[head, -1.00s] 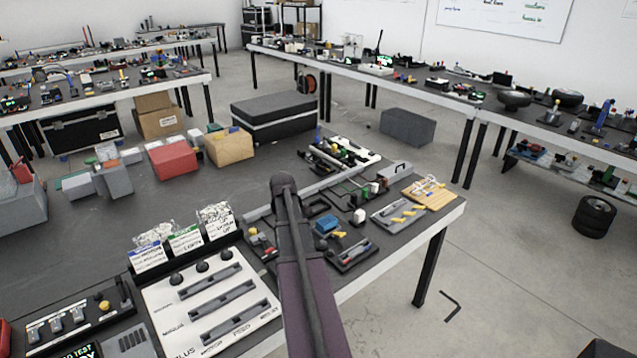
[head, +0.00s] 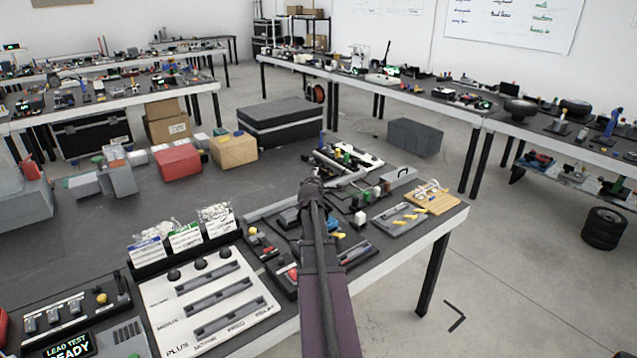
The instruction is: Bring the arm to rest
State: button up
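My arm (head: 322,285) rises from the bottom middle of the head view and reaches out over the front right of the dark workbench (head: 270,185). Its dark upper end stands in front of a tray of small parts. My gripper cannot be made out; it is out of sight or hidden behind the arm link. I cannot tell whether it holds anything.
A white slotted panel (head: 205,300) and a tester with a lit display (head: 70,345) are at the front left. Parts trays (head: 400,218) and a wooden board (head: 432,197) lie right of my arm. Red (head: 178,162) and tan (head: 234,150) boxes stand behind.

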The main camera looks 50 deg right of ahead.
jog(key=shift+s+d+r+n, duration=0.15)
jog(key=shift+n, duration=0.15)
dwell(0.5)
jog(key=w+a+f+m+g+y+p, duration=0.1)
jog(key=w+a+f+m+y, duration=0.2)
jog(key=a, duration=1.3)
jog(key=w+a+f+m+g+y+p, duration=0.1)
jog(key=a+f+m+g+y, duration=0.25)
jog(key=a, duration=1.25)
jog(key=s+a+f+g+y, duration=0.1)
jog(key=s+a, duration=0.3)
jog(key=a, duration=0.6)
jog(key=s+a+f+m+g+y+p, duration=0.1)
jog(key=s+a, duration=0.3)
jog(key=a, duration=0.6)
jog(key=s+a+f+g+y+p, duration=0.1)
jog(key=s+a+f+g+y, duration=0.1)
jog(key=a, duration=0.8)
jog(key=s+y, duration=0.1)
jog(key=s, duration=0.1)
jog(key=shift+s+a+y, duration=0.2)
jog(key=shift+s+y, duration=0.15)
jog(key=shift+s, duration=0.05)
jog(key=shift+m, duration=0.25)
